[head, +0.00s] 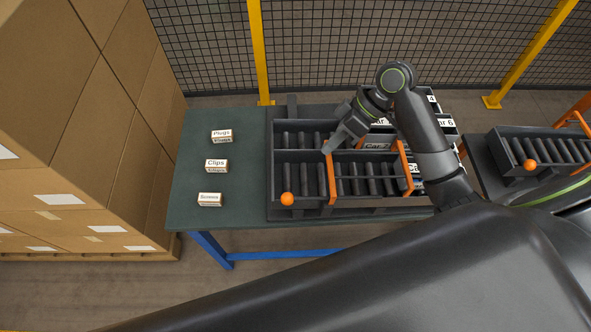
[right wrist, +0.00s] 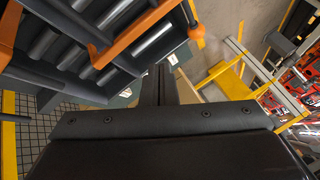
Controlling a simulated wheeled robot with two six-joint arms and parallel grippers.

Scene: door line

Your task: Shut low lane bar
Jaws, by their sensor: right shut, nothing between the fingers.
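A dark roller rack (head: 300,215) stands on the green table, with two roller lanes side by side at its left. An orange bar (head: 331,180) crosses the near lane, and a second orange bar (head: 404,168) stands farther right. An orange ball knob (head: 287,199) is at the near lane's front left. I cannot tell which bar is the low lane bar. My right gripper (head: 328,149) is shut and empty, just above the first bar's far end; contact is unclear. In the right wrist view its fingers (right wrist: 160,85) point toward an orange bar (right wrist: 130,35) over rollers. My left gripper is out of view.
Boxes marked Plugs (head: 222,136), Clips (head: 217,165) and Screws (head: 209,199) stand on the table's left. Another roller rack (head: 510,165) with an orange knob is at the right. Cartons (head: 80,120) are stacked at the far left. A mesh fence (head: 340,40) runs behind.

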